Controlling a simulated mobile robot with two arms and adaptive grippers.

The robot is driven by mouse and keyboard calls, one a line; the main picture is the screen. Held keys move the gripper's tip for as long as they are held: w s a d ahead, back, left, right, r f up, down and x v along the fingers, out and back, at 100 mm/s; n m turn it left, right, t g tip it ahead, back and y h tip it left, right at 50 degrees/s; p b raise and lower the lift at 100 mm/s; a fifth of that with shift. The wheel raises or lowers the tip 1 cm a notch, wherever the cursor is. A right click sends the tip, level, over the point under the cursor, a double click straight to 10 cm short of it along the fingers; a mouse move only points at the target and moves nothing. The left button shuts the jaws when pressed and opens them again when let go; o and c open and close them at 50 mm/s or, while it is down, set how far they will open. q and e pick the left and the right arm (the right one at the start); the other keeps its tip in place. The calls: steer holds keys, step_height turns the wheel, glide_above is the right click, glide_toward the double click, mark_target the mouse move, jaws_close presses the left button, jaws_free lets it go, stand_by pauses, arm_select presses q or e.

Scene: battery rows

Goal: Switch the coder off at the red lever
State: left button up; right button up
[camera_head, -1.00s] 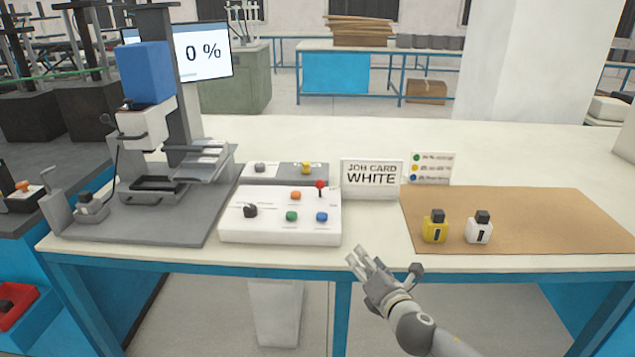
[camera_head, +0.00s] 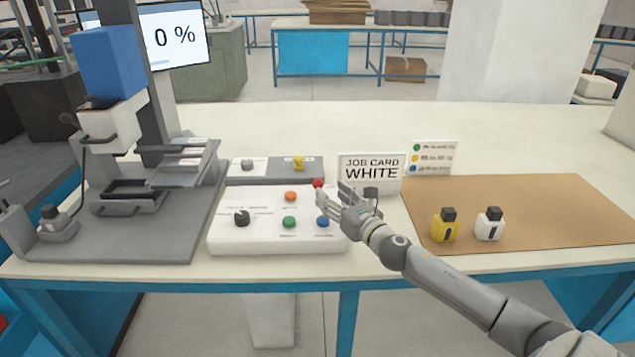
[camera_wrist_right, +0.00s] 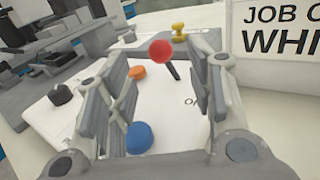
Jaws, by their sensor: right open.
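The red lever (camera_head: 318,184) stands at the back right of the white control box (camera_head: 225,240). Its round red knob on a dark stem shows large in the right wrist view (camera_wrist_right: 160,51). My right gripper (camera_head: 335,200) is over the right part of the box, just in front of the lever. In the wrist view the open fingers (camera_wrist_right: 155,90) stand on both sides, with the lever between and slightly beyond their tips. They look apart from it. The lever's stem is mostly hidden in the head view. My left gripper is not in view.
The box also carries an orange button (camera_head: 291,196), a green button (camera_head: 289,222), a blue button (camera_head: 323,221) and a black knob (camera_head: 241,218). A job card reading WHITE (camera_head: 371,172) stands close behind my gripper. Yellow (camera_head: 445,225) and white (camera_head: 489,225) bottles stand on the brown mat (camera_head: 560,210).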

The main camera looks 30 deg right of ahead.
mark_target(321, 186)
steer(key=w, duration=0.6)
steer(key=shift+w, duration=0.3)
steer(key=shift+w+f, duration=0.1)
steer(key=shift+w, duration=0.3)
steer(key=c, duration=1)
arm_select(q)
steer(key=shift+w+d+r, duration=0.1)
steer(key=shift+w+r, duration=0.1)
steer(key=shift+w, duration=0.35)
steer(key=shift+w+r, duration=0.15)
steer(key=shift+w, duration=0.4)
arm_select(e)
jaws_close()
arm_select(q)
steer(key=shift+p, duration=0.3)
